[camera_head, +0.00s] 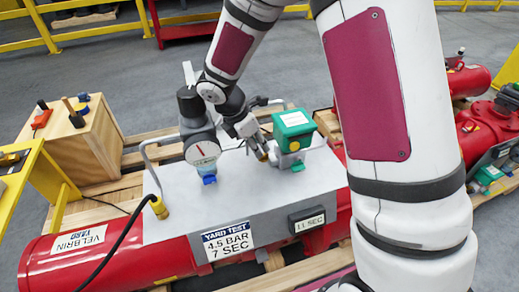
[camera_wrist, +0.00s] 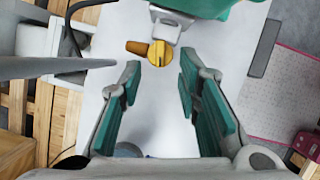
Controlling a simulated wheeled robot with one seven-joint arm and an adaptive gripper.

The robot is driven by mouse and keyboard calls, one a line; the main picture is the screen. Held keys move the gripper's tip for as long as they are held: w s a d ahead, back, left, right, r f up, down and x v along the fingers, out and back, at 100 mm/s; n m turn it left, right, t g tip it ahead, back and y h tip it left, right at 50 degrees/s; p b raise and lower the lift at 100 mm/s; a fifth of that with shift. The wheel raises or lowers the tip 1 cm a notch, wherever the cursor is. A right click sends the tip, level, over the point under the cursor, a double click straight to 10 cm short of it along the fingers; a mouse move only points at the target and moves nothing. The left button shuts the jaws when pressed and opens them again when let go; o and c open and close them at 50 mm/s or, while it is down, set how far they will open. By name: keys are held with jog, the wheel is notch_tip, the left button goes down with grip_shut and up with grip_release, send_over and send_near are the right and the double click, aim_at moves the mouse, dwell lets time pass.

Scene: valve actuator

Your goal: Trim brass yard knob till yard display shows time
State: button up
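The brass-yellow knob (camera_wrist: 160,52) sits below the green actuator box in the wrist view, with an orange-brown stub on its left side. In the head view the knob (camera_head: 262,154) shows small, partly hidden by my gripper (camera_head: 252,138). In the wrist view my gripper (camera_wrist: 158,88) is open and empty. Its teal-padded fingers point at the knob, which lies just beyond the tips, apart from them. The yard display (camera_head: 307,220) reads 11 SEC. The yard test sign (camera_head: 227,241) reads 4.5 BAR 7 SEC.
The green box (camera_head: 293,125) stands right beside my gripper. A pressure gauge (camera_head: 202,153) and a grey bent pipe (camera_head: 150,160) stand to the left on the pale plate (camera_head: 245,200). A red tank labelled VELBRIN YARD (camera_head: 78,240) lies below. A wooden crate (camera_head: 85,140) is at left.

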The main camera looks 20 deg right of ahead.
jog(key=shift+v, duration=1.6)
jog(key=s+d+r+m+y+p, duration=0.1)
jog(key=s+d+r+m+p, duration=0.1)
jog(key=s+r+m, duration=0.45)
jog(key=s+d+r+m+p, duration=0.35)
jog(key=s+r, duration=0.35)
jog(key=r, duration=0.5)
jog(key=s+r+m+t+y+p, duration=0.1)
jog(key=s+r+m, duration=0.2)
jog(key=s, duration=0.3)
jog(key=s+a+r+m+t+y+p, duration=0.1)
jog(key=s+r+m, duration=0.2)
jog(key=s, duration=0.3)
jog(key=s+a+r+m+t+y+p, duration=0.1)
jog(key=s+r+m+p, duration=0.1)
jog(key=s+m, duration=0.3)
jog(key=shift+s+r, duration=0.65)
jog(key=shift+r, duration=0.2)
